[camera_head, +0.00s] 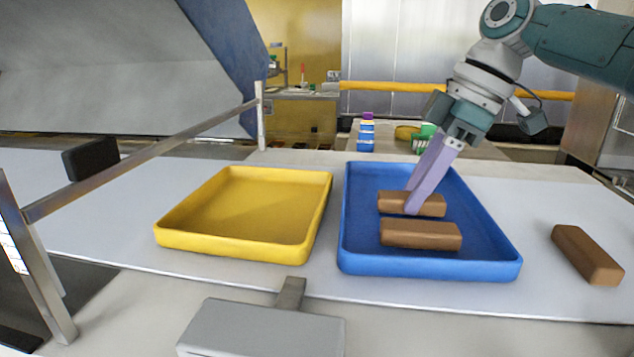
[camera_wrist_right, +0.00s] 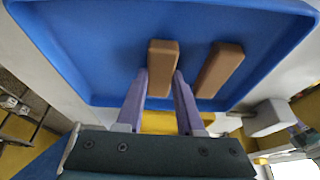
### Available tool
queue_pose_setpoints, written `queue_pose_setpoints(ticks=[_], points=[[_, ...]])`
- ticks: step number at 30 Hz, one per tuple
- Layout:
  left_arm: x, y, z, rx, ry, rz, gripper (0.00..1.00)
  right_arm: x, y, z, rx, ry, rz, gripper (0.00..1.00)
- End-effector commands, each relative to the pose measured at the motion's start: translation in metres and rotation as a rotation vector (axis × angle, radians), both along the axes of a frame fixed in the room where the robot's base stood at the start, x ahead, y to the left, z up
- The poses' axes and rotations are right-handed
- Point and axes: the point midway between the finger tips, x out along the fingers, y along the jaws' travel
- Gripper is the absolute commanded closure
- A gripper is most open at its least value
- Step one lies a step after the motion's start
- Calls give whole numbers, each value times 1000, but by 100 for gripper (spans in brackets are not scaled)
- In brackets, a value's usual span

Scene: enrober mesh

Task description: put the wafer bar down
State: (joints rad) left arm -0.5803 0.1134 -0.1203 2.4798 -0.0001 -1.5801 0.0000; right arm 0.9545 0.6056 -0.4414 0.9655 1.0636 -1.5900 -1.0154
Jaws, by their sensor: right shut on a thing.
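My right gripper (camera_head: 412,202) is shut on a brown wafer bar (camera_head: 432,206) inside the blue tray (camera_head: 347,215). In the right wrist view the purple fingers (camera_wrist_right: 163,78) stand on either side of this bar (camera_wrist_right: 163,55). The bar is at or very near the tray floor; I cannot tell whether it touches. A second wafer bar (camera_head: 420,235) lies in the tray in front of it, roughly parallel and apart, and it also shows in the right wrist view (camera_wrist_right: 219,70). A third bar (camera_head: 587,256) lies on the white surface right of the tray.
An empty yellow tray (camera_head: 240,208) stands left of the blue tray. A metal rail (camera_head: 150,158) runs along the left. A grey box-shaped part (camera_head: 262,328) is at the front. The blue tray has free floor at its right and left.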

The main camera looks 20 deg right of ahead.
Motion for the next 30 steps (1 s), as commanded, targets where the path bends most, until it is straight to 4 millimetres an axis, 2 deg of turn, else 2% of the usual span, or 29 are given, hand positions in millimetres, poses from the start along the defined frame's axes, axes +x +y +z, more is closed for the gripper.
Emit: queue_pose_setpoints(ticks=[10,11,18,26,30], points=[[0,2,-1,8,0,-6,50,0,0,-3,0,0,0,95],[0,2,-1,9,0,-5,50,0,0,-4,0,0,-1,62],[0,3,-1,11,-1,-7,50,0,0,-3,0,0,0,36],[0,3,0,10,-1,-6,50,0,0,-2,0,0,0,34],[0,2,2,9,0,-5,50,-1,-3,9,-1,-2,-1,34]])
